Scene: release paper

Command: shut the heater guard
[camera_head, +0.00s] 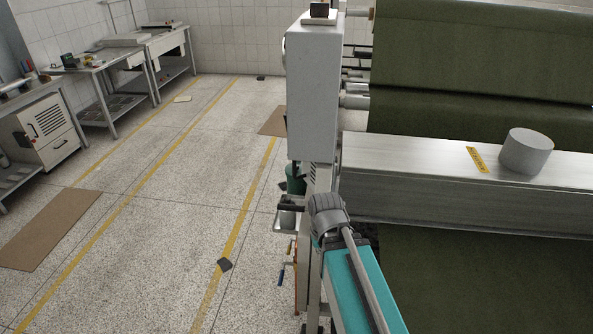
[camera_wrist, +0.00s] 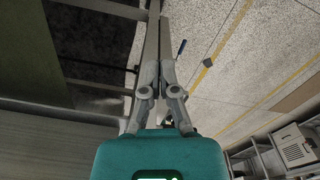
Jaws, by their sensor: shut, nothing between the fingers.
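The heater guard appears to be the long bare-metal cover (camera_head: 420,178) across the machine front in the head view. It carries a yellow label (camera_head: 477,159), and I cannot tell for sure whether it is open or shut. A grey metal surface (camera_wrist: 45,150) at lower left in the wrist view may be the same cover. My gripper (camera_wrist: 160,66) shows in the wrist view with its fingers shut and empty, pointing along a pale machine post. No contact with the cover is visible. In the head view my arm is left of the cover, and the gripper is hard to make out.
A grey cylinder (camera_head: 527,151) stands on the cover. A grey upright housing (camera_head: 313,95) is at the machine's left end. Dark green sheet (camera_head: 470,50) runs behind and below.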

